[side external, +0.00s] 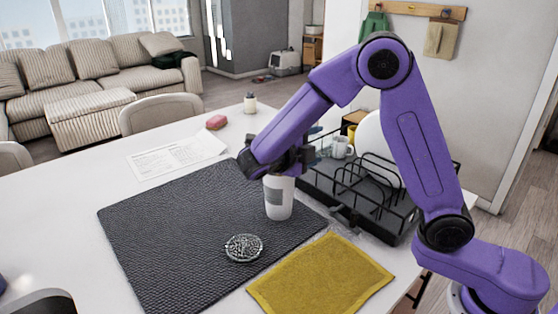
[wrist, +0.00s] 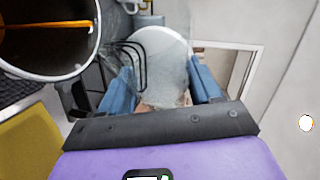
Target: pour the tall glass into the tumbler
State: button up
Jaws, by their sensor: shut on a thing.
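The tumbler (side external: 279,202), a white cup with a grey patch, stands upright on the dark mat in the side view. In the wrist view, a wide cup mouth (wrist: 50,55) at the upper left appears to be this tumbler. Its inside is dark with an orange streak, which I cannot identify. My gripper (side external: 298,156) is just above and right of the tumbler. In the wrist view its blue fingers (wrist: 160,72) are shut on a clear thing, apparently the tall glass (wrist: 160,88). The glass is hidden in the side view; its tilt and contents are unclear.
A black dish rack (side external: 345,195) with a white plate and mug stands right of the tumbler. A glass dish (side external: 243,248) lies on the dark mat (side external: 150,225). A yellow cloth (side external: 320,280) lies in front.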

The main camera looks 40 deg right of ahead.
jog(key=shift+s+d+f+m+t+y, duration=0.15)
jog(key=shift+f+m+y, duration=0.1)
jog(key=shift+f+m, duration=0.2)
jog(key=shift+s+d+f+m+t+y, duration=0.15)
jog(key=shift+f+m+y, duration=0.15)
jog(key=shift+m, duration=0.15)
jog(key=shift+s+d+r+m+t+y, duration=0.1)
jog(key=shift+s+d+m+t+y, duration=0.2)
jog(key=shift+s+m+y, duration=0.3)
notch_tip(320, 180, down, 2)
jog(key=shift+w+a+f+m+t+y, duration=0.1)
jog(key=shift+m+t+y, duration=0.2)
jog(key=shift+m, duration=0.3)
jog(key=shift+w+r+m+t+y, duration=0.15)
jog(key=shift+m+t, duration=0.15)
jog(key=shift+m, duration=0.3)
jog(key=shift+a+r+m+t+y, duration=0.1)
jog(key=shift+r+m+t+y, duration=0.25)
jog(key=shift+r, duration=0.5)
jog(key=shift+r+m+t+y, duration=0.25)
jog(key=shift+m+t, duration=0.1)
jog(key=shift+m, duration=0.2)
notch_tip(320, 180, down, 8)
jog(key=s+d+m+t+y, duration=0.1)
jog(key=m+t, duration=0.1)
jog(key=m, duration=0.1)
jog(key=shift+s+d+f, duration=0.15)
jog(key=shift+s, duration=0.15)
jog(key=shift+s+f+m+t, duration=0.1)
jog(key=shift+m+t, duration=0.2)
